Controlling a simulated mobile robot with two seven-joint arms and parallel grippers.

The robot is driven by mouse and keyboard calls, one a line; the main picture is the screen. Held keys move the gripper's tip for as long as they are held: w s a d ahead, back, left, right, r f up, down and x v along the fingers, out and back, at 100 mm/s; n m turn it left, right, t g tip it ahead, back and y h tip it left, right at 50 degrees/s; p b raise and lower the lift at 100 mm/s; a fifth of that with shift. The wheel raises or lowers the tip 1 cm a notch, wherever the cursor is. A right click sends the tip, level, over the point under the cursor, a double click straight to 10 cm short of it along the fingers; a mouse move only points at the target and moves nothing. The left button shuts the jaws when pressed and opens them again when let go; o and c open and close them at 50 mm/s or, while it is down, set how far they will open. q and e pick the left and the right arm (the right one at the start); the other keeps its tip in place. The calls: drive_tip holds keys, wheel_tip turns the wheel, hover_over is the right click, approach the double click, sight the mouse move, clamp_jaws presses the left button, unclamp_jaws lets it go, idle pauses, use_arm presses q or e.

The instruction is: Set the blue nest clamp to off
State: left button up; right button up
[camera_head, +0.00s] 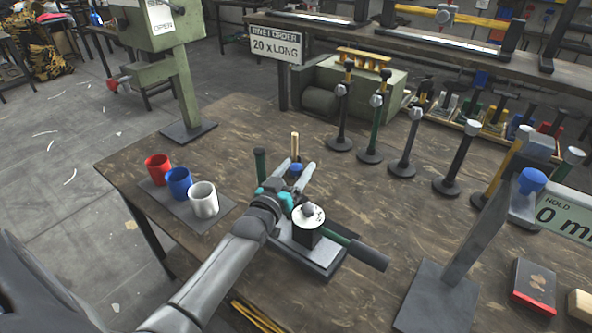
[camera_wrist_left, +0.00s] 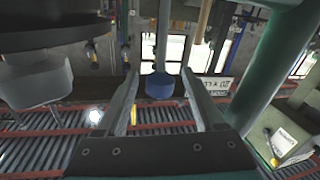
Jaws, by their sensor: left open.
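A blue knob (camera_head: 296,168), which looks like the blue nest clamp, sits on the small press fixture (camera_head: 328,262) on the workbench. In the left wrist view the blue knob (camera_wrist_left: 160,86) shows between and beyond my finger tips, on a thin grey stem. My left gripper (camera_head: 293,174) is open, with one finger on each side of the knob; I cannot tell whether either touches it. My arm hides part of the fixture. The clamp's on or off setting cannot be read. My right gripper is not in view.
A dark green upright handle (camera_head: 260,166) and a wooden-topped pin (camera_head: 295,144) stand close to my left gripper. Red, blue and white cups (camera_head: 203,200) stand on a grey mat to the left. Several upright tools line the back.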

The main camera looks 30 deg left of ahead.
use_arm(q)
clamp_jaws()
idle(0.7)
idle(0.8)
